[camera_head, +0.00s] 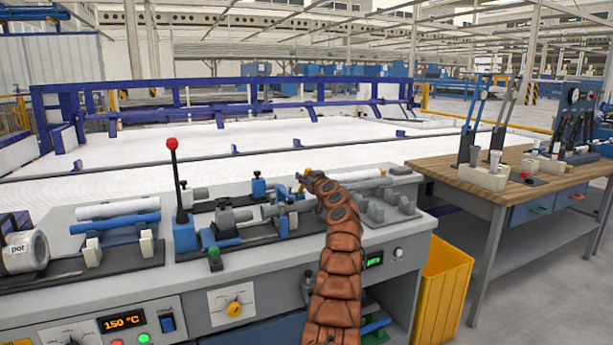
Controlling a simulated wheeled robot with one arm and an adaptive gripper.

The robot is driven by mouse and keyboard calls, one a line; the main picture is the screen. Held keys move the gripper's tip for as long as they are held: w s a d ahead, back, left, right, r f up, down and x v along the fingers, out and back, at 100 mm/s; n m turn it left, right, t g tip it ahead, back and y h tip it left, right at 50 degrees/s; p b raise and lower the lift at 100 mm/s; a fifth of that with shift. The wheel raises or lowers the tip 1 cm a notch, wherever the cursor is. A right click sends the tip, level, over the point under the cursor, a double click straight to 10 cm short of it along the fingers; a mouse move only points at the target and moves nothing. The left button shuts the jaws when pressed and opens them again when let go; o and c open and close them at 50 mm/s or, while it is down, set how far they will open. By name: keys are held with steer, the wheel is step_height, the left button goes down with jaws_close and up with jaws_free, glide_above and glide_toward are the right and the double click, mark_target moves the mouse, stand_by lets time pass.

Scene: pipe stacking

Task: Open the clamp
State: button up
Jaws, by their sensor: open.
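The clamp fixture (232,221) stands on the grey bench in the middle of the view, with grey and blue blocks on a dark base. I cannot tell for sure which of its parts is the clamp to open. An upright lever with a red knob (172,144) rises from a blue block (185,236) at its left end. My brown arm reaches up from the bottom of the view. My gripper (304,182) is at the arm's far end, small and partly hidden, by the right end of the fixture. It is open; I cannot tell whether it touches anything.
Grey blocks (385,205) and a white pipe (360,175) are right of my arm. A yellow bin (443,295) stands between the bench and a wooden-topped table (430,165).

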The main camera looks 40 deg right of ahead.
steer(key=shift+c, duration=0.4)
jaws_close()
stand_by(0.4)
